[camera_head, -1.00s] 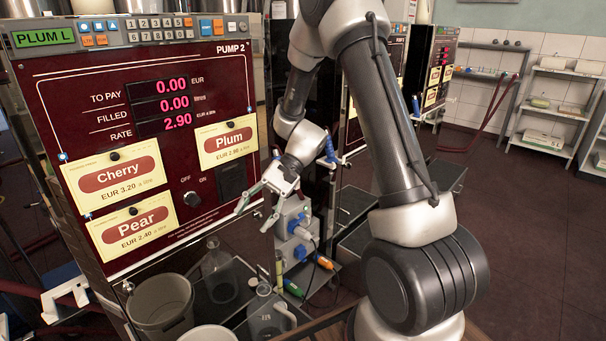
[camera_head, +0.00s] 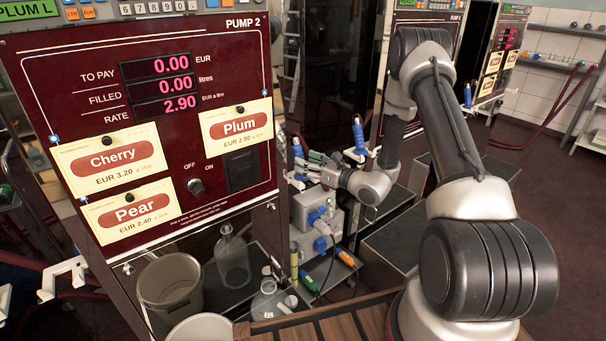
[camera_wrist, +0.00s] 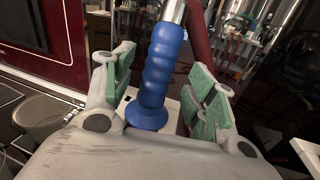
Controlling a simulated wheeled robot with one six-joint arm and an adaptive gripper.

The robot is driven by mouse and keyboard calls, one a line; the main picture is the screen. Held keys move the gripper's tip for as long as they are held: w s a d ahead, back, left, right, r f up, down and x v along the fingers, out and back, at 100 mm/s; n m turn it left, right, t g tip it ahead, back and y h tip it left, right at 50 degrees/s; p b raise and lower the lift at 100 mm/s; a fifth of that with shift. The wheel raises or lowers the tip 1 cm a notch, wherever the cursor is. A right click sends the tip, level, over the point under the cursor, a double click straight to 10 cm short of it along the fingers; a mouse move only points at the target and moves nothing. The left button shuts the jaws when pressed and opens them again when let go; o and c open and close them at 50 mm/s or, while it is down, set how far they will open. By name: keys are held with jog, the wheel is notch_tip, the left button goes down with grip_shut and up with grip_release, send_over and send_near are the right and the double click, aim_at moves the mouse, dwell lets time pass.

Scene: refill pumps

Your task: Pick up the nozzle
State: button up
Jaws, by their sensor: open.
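The nozzle has a blue ribbed grip (camera_wrist: 160,65) with a wide flared base and a silver metal end. In the wrist view it stands slightly tilted between the green-padded fingers of my gripper (camera_wrist: 163,75). The fingers are open, with gaps visible on both sides of the grip. In the head view my gripper (camera_head: 308,165) reaches left beside the Pump 2 cabinet, at a blue nozzle (camera_head: 298,148) near the cabinet's right edge. The fingers partly hide the nozzle's lower part and its white holder.
The Pump 2 cabinet (camera_head: 150,100) stands to the left. A second blue nozzle (camera_head: 358,135) hangs in a white holder behind my gripper. Below are a grey socket box (camera_head: 318,210), a clear jug (camera_head: 232,255) and a bucket (camera_head: 170,285). Open floor lies at right.

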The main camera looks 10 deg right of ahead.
jog(key=x, duration=0.3)
jog(key=shift+w+a+f, duration=0.1)
jog(key=shift+w+a, duration=0.05)
jog(key=shift+w, duration=0.05)
jog(key=shift+c, duration=0.4)
jog(key=c, duration=1)
jog(key=shift+c, duration=0.7)
